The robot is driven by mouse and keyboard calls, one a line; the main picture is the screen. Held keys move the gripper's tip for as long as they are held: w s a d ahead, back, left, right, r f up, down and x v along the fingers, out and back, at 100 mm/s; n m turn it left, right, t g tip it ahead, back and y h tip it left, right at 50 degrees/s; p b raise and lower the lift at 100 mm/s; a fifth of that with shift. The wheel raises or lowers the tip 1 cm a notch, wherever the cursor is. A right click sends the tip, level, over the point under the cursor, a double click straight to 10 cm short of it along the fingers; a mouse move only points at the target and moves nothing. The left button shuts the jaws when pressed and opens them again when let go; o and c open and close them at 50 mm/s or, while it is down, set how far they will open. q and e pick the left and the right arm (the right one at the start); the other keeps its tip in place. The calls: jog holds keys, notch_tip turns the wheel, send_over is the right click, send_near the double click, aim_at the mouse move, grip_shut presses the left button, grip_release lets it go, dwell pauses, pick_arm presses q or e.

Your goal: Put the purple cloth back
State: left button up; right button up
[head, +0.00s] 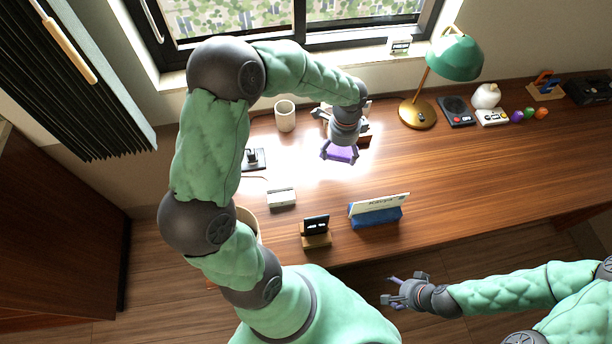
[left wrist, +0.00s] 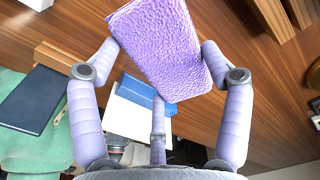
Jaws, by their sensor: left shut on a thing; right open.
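The purple cloth (head: 340,154) is in my left gripper (head: 341,144), over the brightly lit back part of the wooden desk. In the left wrist view the cloth (left wrist: 160,45) is a flat, textured rectangle, tilted, with the fingers of my left gripper (left wrist: 158,55) shut on it. Whether its lower edge touches the desk cannot be told. My right gripper (head: 397,290) is open and empty, in front of the desk's front edge and apart from everything.
A beige cup (head: 285,115) stands left of the cloth. A green lamp (head: 455,58) stands to the right. A blue card stand (head: 375,217), a wooden phone stand (head: 316,238) and a small white box (head: 281,198) are nearer the front. The desk's right middle is clear.

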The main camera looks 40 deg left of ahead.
aim_at(331, 175)
pick_arm(q)
jog(key=shift+s+a, duration=0.35)
jog(key=shift+a, duration=0.05)
jog(key=shift+s+a+f, duration=0.15)
jog(key=shift+s+a, duration=0.05)
jog(key=shift+f+b, duration=1.9)
jog(key=shift+f, duration=2.9)
pick_arm(e)
jog(key=shift+d+x, duration=0.15)
jog(key=shift+x, duration=0.85)
jog(key=shift+d+x, duration=0.15)
jog(key=shift+x, duration=0.85)
jog(key=shift+s+f, duration=0.15)
pick_arm(q)
jog(key=shift+f, duration=0.15)
jog(key=o, duration=1.1)
jog(key=shift+c, duration=0.2)
notch_tip(331, 175, up, 12)
jog(key=p, duration=0.4)
jog(key=shift+r, duration=0.2)
pick_arm(e)
notch_tip(331, 175, up, 4)
jog(key=shift+r, duration=0.25)
